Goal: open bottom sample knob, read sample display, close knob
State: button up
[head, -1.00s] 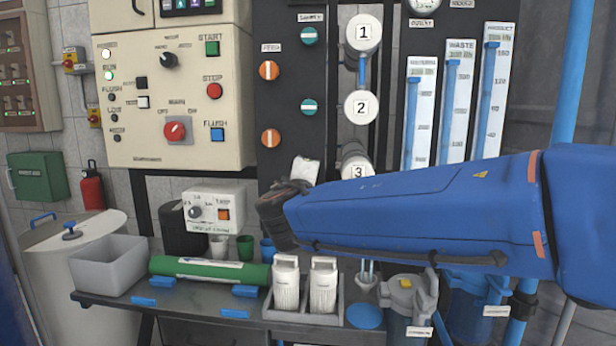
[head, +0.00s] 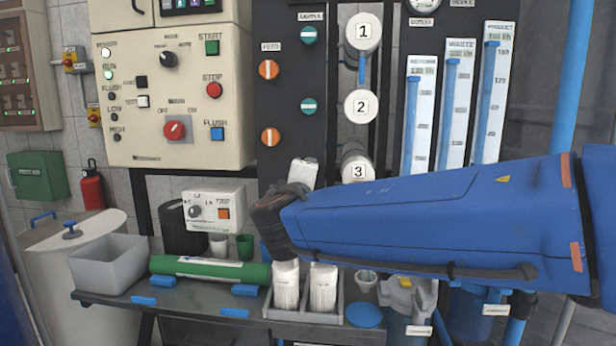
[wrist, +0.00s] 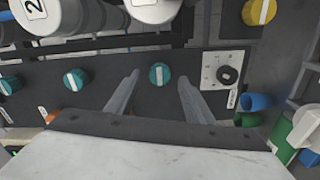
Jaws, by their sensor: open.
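The bottom sample knob (wrist: 160,74), a round teal knob with a white bar, sits on the black panel (wrist: 113,65) in the wrist view. My gripper (wrist: 157,82) is open, with one finger on each side of this knob; whether they touch it I cannot tell. Its bar lines up like those of the other two teal knobs (wrist: 76,79). In the head view the upper teal knobs (head: 308,35) show, while my arm hides the bottom one and my fingers. A white plate with a black dial (wrist: 224,72) is beside the knob; no reading is legible.
Orange feed knobs (head: 268,69) are left of the sample column. Numbered white vessel ends (head: 361,106) are to its right.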

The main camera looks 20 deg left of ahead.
jog(key=v, duration=1.4)
jog(key=shift+s, duration=0.3)
jog(key=shift+f, duration=0.1)
